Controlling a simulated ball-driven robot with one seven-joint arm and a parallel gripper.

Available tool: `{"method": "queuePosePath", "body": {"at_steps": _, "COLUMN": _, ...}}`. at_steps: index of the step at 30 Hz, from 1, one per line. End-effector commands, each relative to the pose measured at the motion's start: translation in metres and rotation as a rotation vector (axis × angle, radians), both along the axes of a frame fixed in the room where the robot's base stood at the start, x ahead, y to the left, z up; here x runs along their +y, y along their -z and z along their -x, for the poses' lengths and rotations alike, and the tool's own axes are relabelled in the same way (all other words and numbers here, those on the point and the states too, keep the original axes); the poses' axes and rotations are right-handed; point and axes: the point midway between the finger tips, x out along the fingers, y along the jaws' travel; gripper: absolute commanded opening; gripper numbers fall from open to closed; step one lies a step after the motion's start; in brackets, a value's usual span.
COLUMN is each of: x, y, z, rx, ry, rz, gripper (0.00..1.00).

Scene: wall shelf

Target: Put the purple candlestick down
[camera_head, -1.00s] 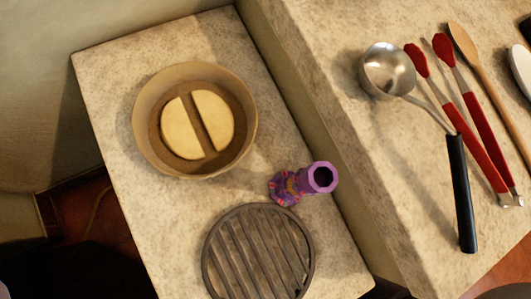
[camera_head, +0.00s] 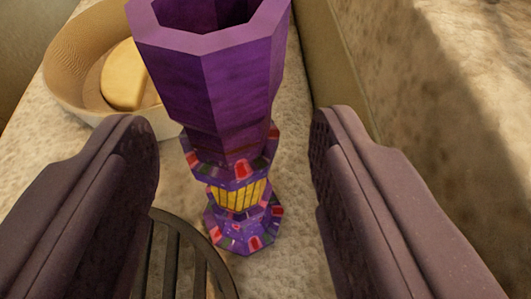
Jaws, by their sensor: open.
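The purple candlestick (camera_head: 215,85) stands upright on the speckled stone shelf (camera_head: 296,215). It has a wide faceted purple cup on top, a yellow band lower down and a patterned base with red and pink spots. My gripper (camera_head: 235,150) is open, with one dark finger on each side of the candlestick. A gap shows between the candlestick and each finger, wider near the base. The candlestick hides part of the bowl behind it.
A dark slatted round grate (camera_head: 180,262) lies close at the front left. A raised stone ledge (camera_head: 430,90) runs along the right.

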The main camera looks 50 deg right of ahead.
Motion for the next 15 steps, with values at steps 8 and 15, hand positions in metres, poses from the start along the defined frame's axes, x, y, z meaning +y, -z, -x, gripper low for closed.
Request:
{"method": "queuePosePath", "body": {"at_steps": 8, "x": -0.028, "y": 0.017, "z": -0.031, "rx": 0.001, "ry": 0.000, "rz": -0.001, "gripper": 0.56}}
{"method": "queuePosePath", "body": {"at_steps": 15, "x": -0.033, "y": 0.017, "z": -0.036, "rx": 0.002, "ry": 0.000, "rz": -0.002, "gripper": 0.56}}
